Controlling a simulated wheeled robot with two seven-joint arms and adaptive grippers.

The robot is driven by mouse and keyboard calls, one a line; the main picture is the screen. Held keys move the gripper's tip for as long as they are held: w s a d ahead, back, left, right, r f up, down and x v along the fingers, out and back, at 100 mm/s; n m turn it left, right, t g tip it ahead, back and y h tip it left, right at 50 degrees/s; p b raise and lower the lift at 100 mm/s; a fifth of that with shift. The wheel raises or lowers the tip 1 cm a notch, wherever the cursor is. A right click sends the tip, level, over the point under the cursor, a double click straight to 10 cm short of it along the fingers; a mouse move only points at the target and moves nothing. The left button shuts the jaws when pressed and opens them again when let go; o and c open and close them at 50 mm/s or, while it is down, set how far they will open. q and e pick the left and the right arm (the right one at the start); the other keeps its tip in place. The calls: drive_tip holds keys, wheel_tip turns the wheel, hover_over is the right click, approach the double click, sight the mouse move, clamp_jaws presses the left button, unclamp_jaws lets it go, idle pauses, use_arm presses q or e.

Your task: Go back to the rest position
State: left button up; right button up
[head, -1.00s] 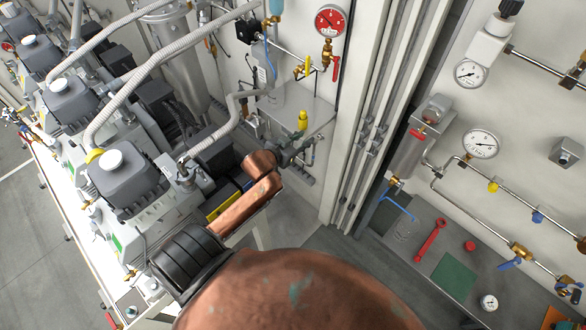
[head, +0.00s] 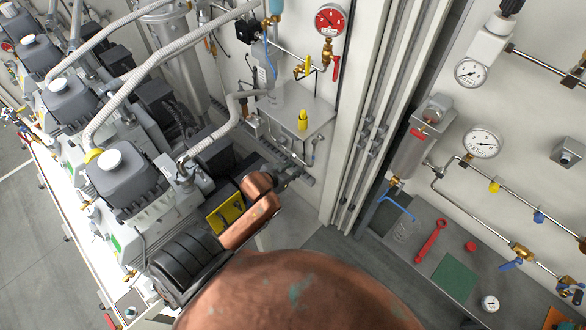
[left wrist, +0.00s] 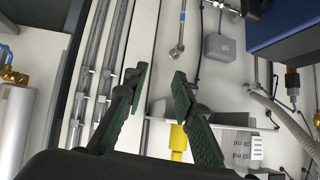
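My left gripper (head: 296,169) shows beyond my copper-coloured left arm, near the middle of the head view. It is in front of the back wall, low beside the small wall shelf (head: 290,108). In the left wrist view its two dark green fingers (left wrist: 158,80) stand apart with nothing between them. A yellow bottle (head: 303,121) stands on the shelf and also shows behind the fingers in the left wrist view (left wrist: 179,140); it is not held. My right gripper is in neither view.
Grey vacuum pumps (head: 125,180) with ribbed hoses line the left. A white wall post (head: 350,130) with vertical pipes stands right of my gripper. Beyond it, a grey bench (head: 405,262) holds a red wrench (head: 431,240) and a green mat (head: 454,277). A red gauge (head: 330,20) hangs above the shelf.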

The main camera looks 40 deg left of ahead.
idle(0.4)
use_arm(q)
drive_tip(key=s+a+f+g+b, duration=0.15)
drive_tip(key=s+f+b, duration=0.3)
drive_tip(key=f, duration=1.55)
drive_tip(key=s+f+g+b, duration=0.3)
drive_tip(key=s+f, duration=0.3)
drive_tip(key=f, duration=1.4)
drive_tip(key=s+d+f+g+b, duration=0.1)
drive_tip(key=s+d+f+b, duration=0.1)
drive_tip(key=s+f, duration=0.7)
drive_tip(key=s+d+f+g+b, duration=0.1)
drive_tip(key=s+d+f+b, duration=0.1)
drive_tip(key=s+f, duration=0.65)
drive_tip(key=s+d+f+g+b, duration=0.1)
drive_tip(key=s+d+f, duration=0.1)
drive_tip(key=s+f, duration=0.4)
drive_tip(key=s+d+f+m+g+b, duration=0.1)
drive_tip(key=s+d+f+b, duration=0.1)
drive_tip(key=s+f, duration=0.4)
drive_tip(key=s, duration=0.4)
drive_tip(key=shift+s+d+g+h, duration=0.15)
drive_tip(key=shift+d+g+h, duration=0.05)
drive_tip(key=shift+g+h, duration=0.2)
